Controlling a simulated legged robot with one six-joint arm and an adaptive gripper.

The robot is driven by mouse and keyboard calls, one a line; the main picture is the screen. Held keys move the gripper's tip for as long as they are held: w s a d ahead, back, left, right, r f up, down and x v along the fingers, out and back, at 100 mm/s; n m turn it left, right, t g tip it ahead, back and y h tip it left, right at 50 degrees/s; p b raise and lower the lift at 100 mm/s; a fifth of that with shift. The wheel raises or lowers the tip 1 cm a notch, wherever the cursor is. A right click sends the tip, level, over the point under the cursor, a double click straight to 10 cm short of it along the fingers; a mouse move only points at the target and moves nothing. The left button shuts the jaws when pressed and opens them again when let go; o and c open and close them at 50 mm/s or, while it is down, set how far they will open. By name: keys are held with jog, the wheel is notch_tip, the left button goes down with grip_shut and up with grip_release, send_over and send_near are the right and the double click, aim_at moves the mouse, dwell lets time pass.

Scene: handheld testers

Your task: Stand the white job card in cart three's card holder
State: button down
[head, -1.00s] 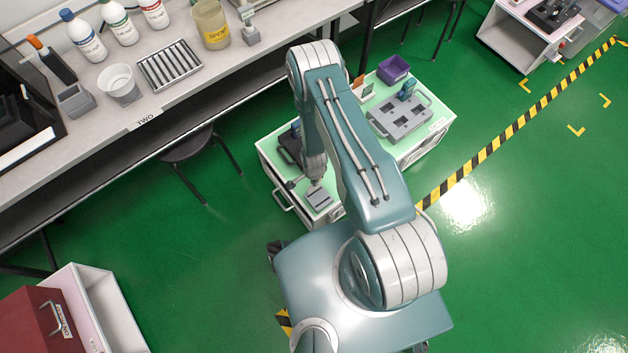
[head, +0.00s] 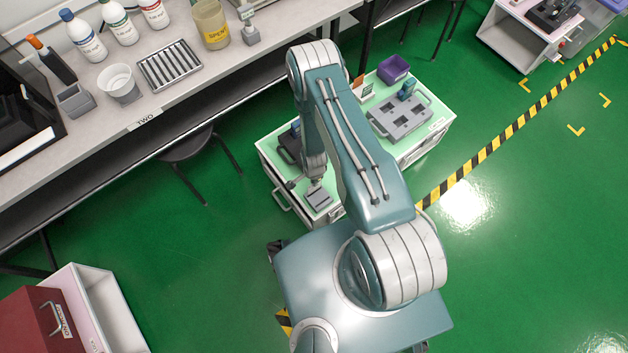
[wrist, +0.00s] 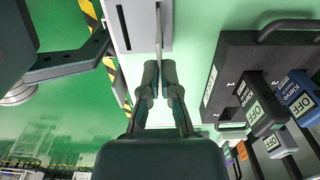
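My gripper (wrist: 159,88) points down over the green-topped cart (head: 437,118). In the wrist view its two fingers are closed on a thin pale card (wrist: 159,32), seen edge-on, which I take as the white job card. The grey card holder (head: 319,198) sits at the cart's near end, just below my gripper. In the wrist view the holder (wrist: 140,40) shows a dark slot to the left of the card. The card overlaps the holder's right part; I cannot tell whether its lower edge is in a slot or above it. The card is not discernible in the head view.
A dark rack (wrist: 228,60) with several testers marked OFF stands close to the right of my fingers in the wrist view. A grey cut-out tray (head: 388,128) and a purple bin (head: 394,68) are farther along the cart. The workbench (head: 215,80) runs behind.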

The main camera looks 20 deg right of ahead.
aim_at(314, 191)
jog(key=shift+f, duration=1.6)
jog(key=c, duration=0.7)
grip_release()
notch_tip(314, 191, up, 12)
jog(key=shift+f, duration=0.1)
